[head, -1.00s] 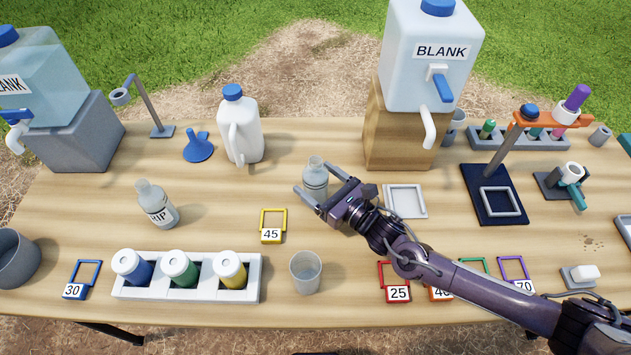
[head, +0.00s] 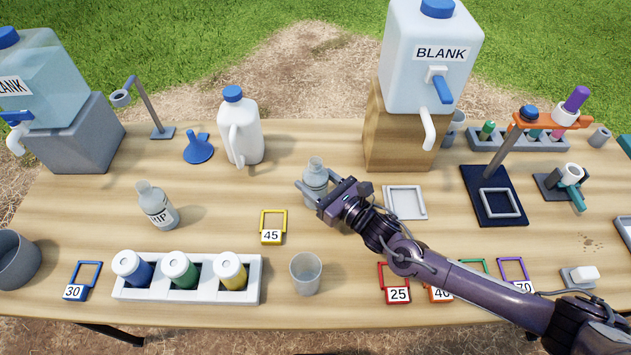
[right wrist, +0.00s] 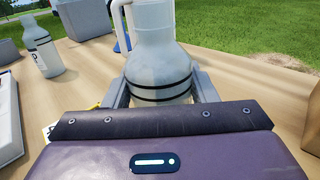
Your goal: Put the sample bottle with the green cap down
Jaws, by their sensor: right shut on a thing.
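My right gripper (head: 318,192) is shut around a clear bottle (head: 315,173) near the middle of the table. In the right wrist view, the bottle (right wrist: 158,72) is upright between the fingers, with dark bands around its body; no green cap shows on it. I cannot tell whether its base touches the table. A small green-capped vial (head: 487,128) stands in the grey rack at the back right. A white-lidded bottle with a green body (head: 180,272) stands in the white rack at the front left. My left gripper is not in view.
A bottle marked RIP (head: 158,208) stands to the left. A white jug (head: 241,130) is behind the held bottle, and a yellow frame marked 45 (head: 272,224) is to its front left. A clear cup (head: 306,273) stands in front. Bare table lies left of the held bottle.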

